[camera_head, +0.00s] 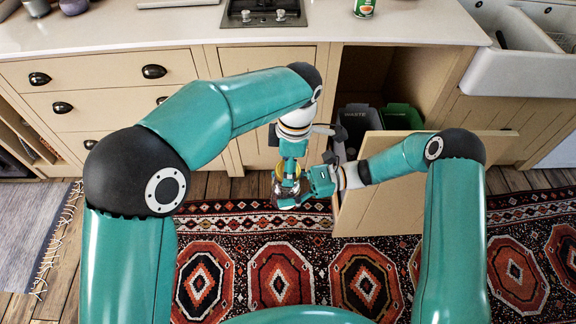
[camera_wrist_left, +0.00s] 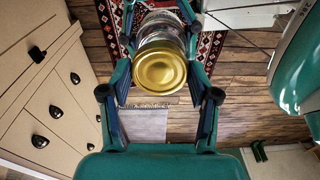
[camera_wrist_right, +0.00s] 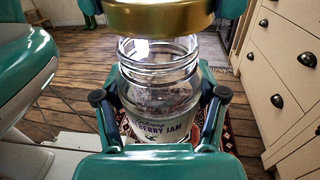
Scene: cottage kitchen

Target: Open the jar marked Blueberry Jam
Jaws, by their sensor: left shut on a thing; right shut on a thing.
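The jar (camera_wrist_right: 160,98) is clear glass, and its label shows "BERRY JAM" in the right wrist view. My right gripper (camera_head: 294,190) is shut on the jar's body from the side and holds it upright above the rug. The gold lid (camera_wrist_left: 160,70) is between the fingers of my left gripper (camera_head: 290,170), which is shut on it from above. In the right wrist view the lid (camera_wrist_right: 160,18) is above the jar's bare, threaded glass neck. The contents look dark through the glass.
An open cabinet door (camera_head: 420,185) stands close to my right gripper. Behind it are a waste bin (camera_head: 357,122) and a green bin (camera_head: 402,116). The counter (camera_head: 170,30) is beyond, with a hob (camera_head: 263,12), a green can (camera_head: 364,8) and a sink (camera_head: 520,70). A patterned rug (camera_head: 280,272) lies below.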

